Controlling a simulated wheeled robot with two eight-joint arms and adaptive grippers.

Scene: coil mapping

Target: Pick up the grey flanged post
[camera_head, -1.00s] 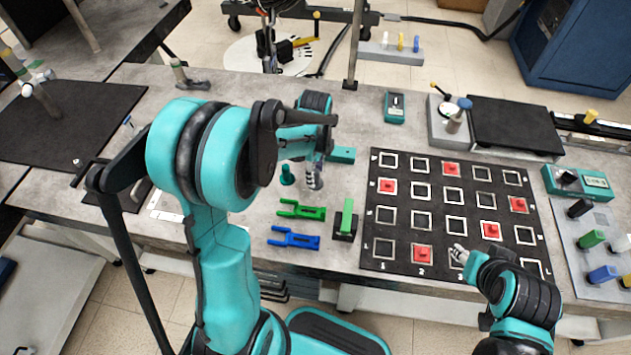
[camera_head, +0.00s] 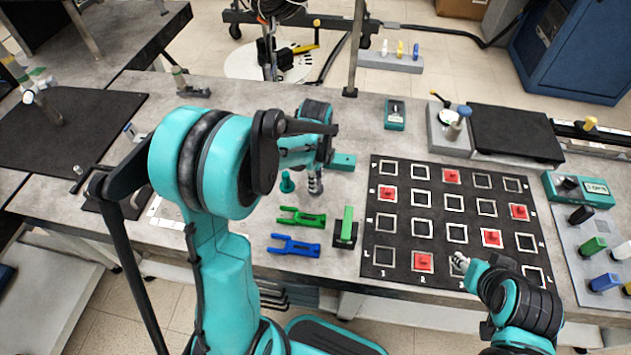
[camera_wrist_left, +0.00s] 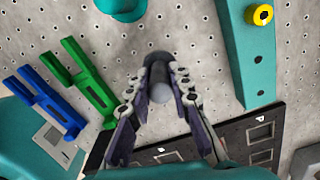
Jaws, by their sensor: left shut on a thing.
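The grey flanged post (camera_wrist_left: 161,90) stands between the fingers of my left gripper (camera_wrist_left: 158,84) in the left wrist view. It is a short grey cylinder with a wider dark flange at its far end. The fingers are shut on it from both sides. In the head view my left gripper (camera_head: 316,184) points down at the table beside a teal post, and the grey post is mostly hidden there. I cannot tell whether the flange touches the table. My right gripper (camera_head: 460,263) is over the front of the black grid board; its fingers are too small to read.
The teal post (camera_head: 287,182) is close on the left. Green (camera_head: 302,216) and blue (camera_head: 294,245) forked pieces and a green upright block (camera_head: 346,227) lie in front. The black grid board (camera_head: 403,236) with several red pieces is to the right. A teal block (camera_head: 343,161) is behind.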

